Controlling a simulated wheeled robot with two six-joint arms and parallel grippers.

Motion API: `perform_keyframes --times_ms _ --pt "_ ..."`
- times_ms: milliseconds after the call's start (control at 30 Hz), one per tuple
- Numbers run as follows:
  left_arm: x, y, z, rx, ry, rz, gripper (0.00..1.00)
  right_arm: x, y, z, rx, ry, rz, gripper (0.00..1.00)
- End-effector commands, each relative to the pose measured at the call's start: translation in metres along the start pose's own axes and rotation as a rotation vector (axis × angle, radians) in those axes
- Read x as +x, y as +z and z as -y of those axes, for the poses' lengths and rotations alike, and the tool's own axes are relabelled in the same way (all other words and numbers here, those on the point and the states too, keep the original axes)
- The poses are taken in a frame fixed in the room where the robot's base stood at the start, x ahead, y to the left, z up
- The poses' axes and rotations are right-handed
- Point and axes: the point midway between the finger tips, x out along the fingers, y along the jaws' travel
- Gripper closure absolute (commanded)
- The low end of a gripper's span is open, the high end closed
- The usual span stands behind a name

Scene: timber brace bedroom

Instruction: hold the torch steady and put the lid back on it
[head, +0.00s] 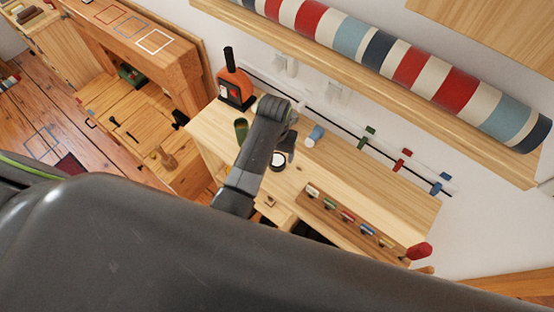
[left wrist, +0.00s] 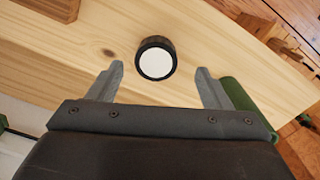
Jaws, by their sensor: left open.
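A short, round black piece with a white disc on top (head: 277,160), which looks like the torch's lid, sits on the wooden worktop. It also shows in the left wrist view (left wrist: 155,58), ahead of and between my left gripper's fingertips, with nothing gripped. A green cylinder (head: 241,128), perhaps the torch body, is left of my left forearm; it also shows beside the right finger in the left wrist view (left wrist: 238,100). My left gripper (head: 288,148) is open above the worktop, partly hidden by its own wrist. My right gripper is not in view.
An orange box with a black post (head: 235,88) stands at the worktop's left end. A blue-and-white piece (head: 315,134) lies near the wall. A rack with coloured pieces (head: 346,217) is along the front edge. A shelf with a striped roll (head: 410,68) hangs above.

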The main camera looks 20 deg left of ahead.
Motion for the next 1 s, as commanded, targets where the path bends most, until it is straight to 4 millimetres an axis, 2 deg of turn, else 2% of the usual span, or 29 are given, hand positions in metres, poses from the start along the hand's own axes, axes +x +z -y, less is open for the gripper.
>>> perform_keyframes --times_ms 133,400,800,1000 --pt "0.014 -0.004 -0.004 0.0 -0.001 0.003 0.27 -0.009 -0.001 -0.001 0.0 0.001 0.0 0.64" --pt "0.039 -0.005 -0.005 0.0 0.0 0.001 0.27 -0.013 -0.001 -0.004 -0.001 0.003 0.0 0.64" --pt "0.042 -0.006 -0.005 0.0 0.0 -0.001 0.27 -0.013 -0.001 -0.004 -0.001 0.003 0.0 0.64" --pt "0.042 -0.006 -0.005 0.0 0.0 0.0 0.52 -0.013 -0.001 -0.004 -0.001 0.003 0.0 0.64"
